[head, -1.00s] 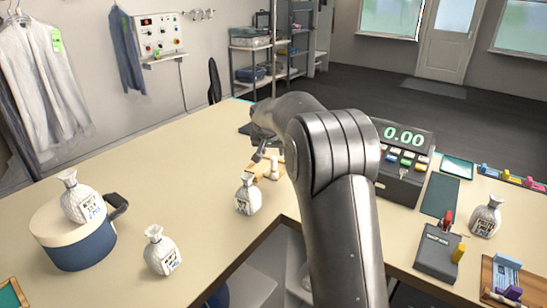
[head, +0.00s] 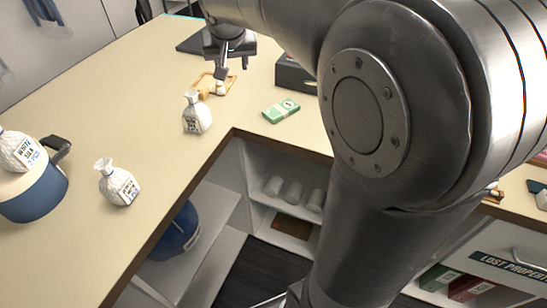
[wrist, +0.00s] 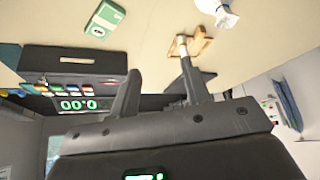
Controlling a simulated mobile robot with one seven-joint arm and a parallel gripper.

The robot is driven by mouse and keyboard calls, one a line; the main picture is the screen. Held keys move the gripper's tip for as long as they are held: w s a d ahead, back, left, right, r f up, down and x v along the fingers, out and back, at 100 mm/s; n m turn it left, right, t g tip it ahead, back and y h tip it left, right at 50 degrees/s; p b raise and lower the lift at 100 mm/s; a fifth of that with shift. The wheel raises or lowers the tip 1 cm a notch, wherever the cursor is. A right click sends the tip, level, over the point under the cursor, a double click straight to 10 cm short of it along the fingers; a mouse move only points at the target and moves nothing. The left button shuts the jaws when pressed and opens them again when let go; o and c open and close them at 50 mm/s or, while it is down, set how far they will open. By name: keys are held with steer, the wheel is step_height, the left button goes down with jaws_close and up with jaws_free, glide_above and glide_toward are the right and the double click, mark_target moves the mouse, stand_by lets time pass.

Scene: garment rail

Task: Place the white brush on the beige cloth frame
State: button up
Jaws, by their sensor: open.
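A small white piece that looks like the white brush (head: 221,88) stands at the right side of a small wooden frame with a beige middle (head: 231,76), on the counter below my gripper. I cannot tell whether it rests on the frame or beside it. In the wrist view the white piece (wrist: 182,44) and the frame (wrist: 204,40) lie just beyond one finger, which partly covers them. My gripper (head: 234,70) is open, fingers pointing down, above the frame. In the wrist view nothing shows between its fingers (wrist: 158,75).
A white bottle-like bag (head: 196,115) stands close in front of the frame. A green-and-white packet (head: 281,111) lies to the right, near the dark register (head: 296,76). Another bag (head: 118,185) and a blue tub (head: 38,190) are left. The counter ends at an inner corner.

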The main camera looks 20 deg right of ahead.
steer(key=s+f+n, duration=0.1)
steer(key=s+f, duration=0.1)
steer(key=s, duration=1.1)
steer(key=s+f+n+y, duration=0.1)
steer(key=s+f, duration=0.2)
steer(key=s, duration=1.1)
steer(key=shift+s+a+f, duration=0.25)
steer(key=shift+s, duration=0.05)
